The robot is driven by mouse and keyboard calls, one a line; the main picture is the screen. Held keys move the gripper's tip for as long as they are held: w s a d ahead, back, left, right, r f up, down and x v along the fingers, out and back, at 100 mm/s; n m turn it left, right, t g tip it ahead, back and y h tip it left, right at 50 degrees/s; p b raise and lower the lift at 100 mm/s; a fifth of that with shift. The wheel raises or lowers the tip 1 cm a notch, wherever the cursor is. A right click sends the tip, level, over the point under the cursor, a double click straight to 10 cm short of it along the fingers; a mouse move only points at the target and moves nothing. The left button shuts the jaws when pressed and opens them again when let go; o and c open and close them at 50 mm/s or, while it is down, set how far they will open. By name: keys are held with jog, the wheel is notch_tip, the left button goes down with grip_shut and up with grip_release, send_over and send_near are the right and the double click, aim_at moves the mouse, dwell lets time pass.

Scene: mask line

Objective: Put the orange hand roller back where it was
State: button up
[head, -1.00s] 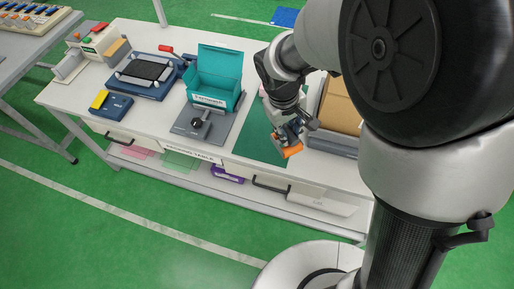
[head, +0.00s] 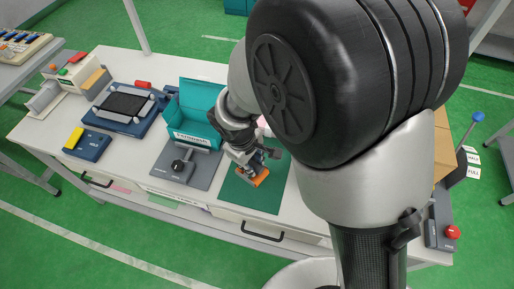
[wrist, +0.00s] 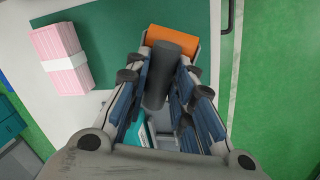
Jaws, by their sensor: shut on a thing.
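The orange hand roller (wrist: 172,37) is at my fingertips in the wrist view, its orange cylinder ahead of the jaws and its dark handle running back between the fingers. My gripper (wrist: 164,85) is shut on the roller's handle. In the head view the orange roller (head: 260,179) shows under my gripper (head: 252,165), over the dark green mat (head: 238,195). I cannot tell whether the roller touches the mat.
Blue devices (head: 88,145) sit farther left. A red knob (head: 453,232) is at the table's right end.

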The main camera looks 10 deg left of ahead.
notch_tip(320, 180, down, 10)
jog(key=b, duration=0.3)
jog(key=shift+f, duration=0.15)
jog(key=shift+f+b, duration=0.15)
jog(key=shift+b, duration=0.25)
jog(key=o, duration=0.9)
jog(key=shift+o, duration=0.2)
jog(key=shift+r, duration=0.2)
jog(key=r+p, duration=0.1)
jog(key=r, duration=0.3)
jog(key=s+r+p, duration=0.1)
jog(key=r+p, duration=0.1)
jog(key=r, duration=0.2)
jog(key=s+a+r+p, duration=0.1)
jog(key=r, duration=0.2)
jog(key=shift+r+p, duration=0.4)
